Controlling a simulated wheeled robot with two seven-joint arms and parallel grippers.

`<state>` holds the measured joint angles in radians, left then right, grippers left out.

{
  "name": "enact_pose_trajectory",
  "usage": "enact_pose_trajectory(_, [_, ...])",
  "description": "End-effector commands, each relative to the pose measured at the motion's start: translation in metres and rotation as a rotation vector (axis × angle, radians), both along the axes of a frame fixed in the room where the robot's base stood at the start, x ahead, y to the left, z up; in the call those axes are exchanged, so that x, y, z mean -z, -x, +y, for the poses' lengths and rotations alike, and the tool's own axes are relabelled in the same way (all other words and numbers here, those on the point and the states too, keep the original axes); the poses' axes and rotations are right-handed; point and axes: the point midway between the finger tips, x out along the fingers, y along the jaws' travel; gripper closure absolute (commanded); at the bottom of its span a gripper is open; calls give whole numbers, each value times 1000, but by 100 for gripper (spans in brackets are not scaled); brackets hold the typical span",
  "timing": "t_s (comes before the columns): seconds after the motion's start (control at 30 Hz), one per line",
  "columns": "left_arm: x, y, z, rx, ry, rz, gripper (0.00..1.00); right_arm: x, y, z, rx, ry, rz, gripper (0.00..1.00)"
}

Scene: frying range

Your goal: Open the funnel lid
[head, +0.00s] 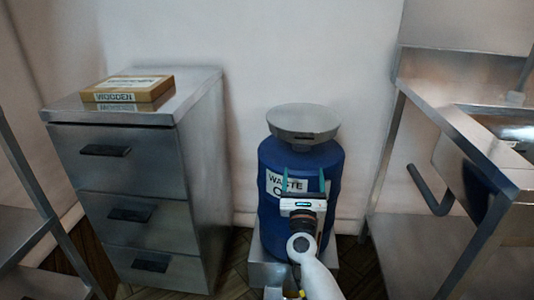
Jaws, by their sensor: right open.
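The funnel lid (303,121) is a round grey metal disc on top of a blue waste barrel (275,222). It looks level and closed. The barrel has a white label (275,184), partly hidden by my gripper. My right gripper (304,177) is in front of the barrel, below the lid, with its two teal fingers pointing up. The fingers are apart with nothing between them that I can see held. The fingertips appear lower than the lid rim and apart from it. My left gripper does not show.
A metal drawer cabinet (130,205) with a wooden box (128,90) on top stands left of the barrel. A steel sink table (462,135) stands to the right. The wall (270,50) is close behind the barrel. The air above the lid is clear.

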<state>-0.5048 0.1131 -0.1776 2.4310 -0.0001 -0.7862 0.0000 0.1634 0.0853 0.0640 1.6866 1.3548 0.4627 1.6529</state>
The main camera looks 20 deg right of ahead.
Motion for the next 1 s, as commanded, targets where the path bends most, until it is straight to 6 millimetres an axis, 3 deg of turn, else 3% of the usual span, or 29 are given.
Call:
enact_pose_trajectory(0.23, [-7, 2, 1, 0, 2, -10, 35, -14, -13, -12, -4, -39, -38, 24])
enact_pose_trajectory(0.7, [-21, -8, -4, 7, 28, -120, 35, -45, -81, -53, -4, -35, -35, 24])
enact_pose_trajectory(1.0, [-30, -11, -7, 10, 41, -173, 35, -51, -93, -61, -5, -36, -33, 24])
